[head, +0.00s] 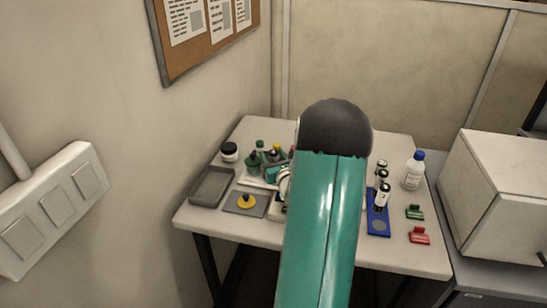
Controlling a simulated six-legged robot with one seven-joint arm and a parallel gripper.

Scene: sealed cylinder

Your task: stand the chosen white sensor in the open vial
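My teal arm with its dark rounded joint rises through the middle of the head view and covers the centre of the table. A teal and pale part beside it looks like my wrist; my gripper's fingers do not show. A blue rack (378,225) lies right of the arm. Small white cylinders with dark parts stand in a row at it, the nearest white cylinder (382,197) the clearest. These may be the white sensors; I cannot tell which one is chosen. I cannot make out the open vial; it may be behind my arm.
On the white table (200,218) are a grey tray (199,202), a yellow knob (246,201) on a grey plate, a dark jar (229,152), green bottles (253,164), a blue-capped bottle (414,170), a green clip (415,212) and a red clip (419,236). A large box (500,215) stands right.

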